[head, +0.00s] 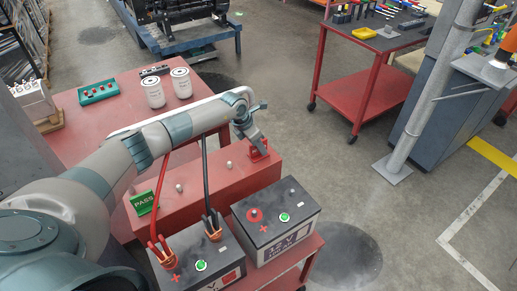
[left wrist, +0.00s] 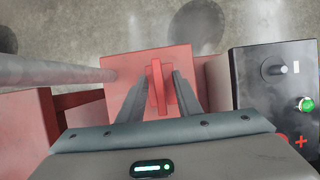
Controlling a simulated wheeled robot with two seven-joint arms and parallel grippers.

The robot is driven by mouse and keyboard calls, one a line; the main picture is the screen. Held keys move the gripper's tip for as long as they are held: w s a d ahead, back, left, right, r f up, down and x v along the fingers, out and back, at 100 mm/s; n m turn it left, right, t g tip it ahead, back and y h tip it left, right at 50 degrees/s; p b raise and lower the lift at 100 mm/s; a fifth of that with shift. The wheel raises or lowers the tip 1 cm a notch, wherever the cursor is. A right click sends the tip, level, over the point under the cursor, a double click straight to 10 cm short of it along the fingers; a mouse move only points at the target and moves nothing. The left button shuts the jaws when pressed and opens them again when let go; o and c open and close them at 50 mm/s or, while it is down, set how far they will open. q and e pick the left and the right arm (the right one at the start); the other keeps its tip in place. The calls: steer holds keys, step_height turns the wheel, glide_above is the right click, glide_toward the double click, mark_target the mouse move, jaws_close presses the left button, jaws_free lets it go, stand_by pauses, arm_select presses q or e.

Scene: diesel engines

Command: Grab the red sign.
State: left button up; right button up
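The red sign (head: 258,153) stands at the far right end of a long red box (head: 205,192) in the head view. My left gripper (head: 257,143) is right above it, pointing down. In the left wrist view the red sign (left wrist: 159,88) stands between the two fingers of my left gripper (left wrist: 160,76). The fingers are apart, one on each side, with a narrow gap to the sign. A green PASS sign (head: 144,201) stands at the near left end of the box. My right gripper is not in view.
Two black batteries (head: 276,208) stand in front of the box, one with red and black cables clamped on. White filters (head: 153,92) and a green tray (head: 98,93) sit on the red table behind. Open floor lies to the right, before a grey pole (head: 425,105).

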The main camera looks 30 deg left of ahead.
arm_select(q)
steer(key=shift+c, duration=0.7)
jaws_close()
steer(key=shift+r, duration=0.1)
steer(key=shift+r+b, duration=0.25)
steer(key=shift+b, duration=0.1)
step_height(320, 180, up, 3)
steer(key=shift+w+r+b, duration=0.1)
steer(key=shift+b, duration=1)
steer(key=s+d+r+b, duration=0.4)
steer(key=d+r, duration=0.3)
steer(key=d, duration=0.4)
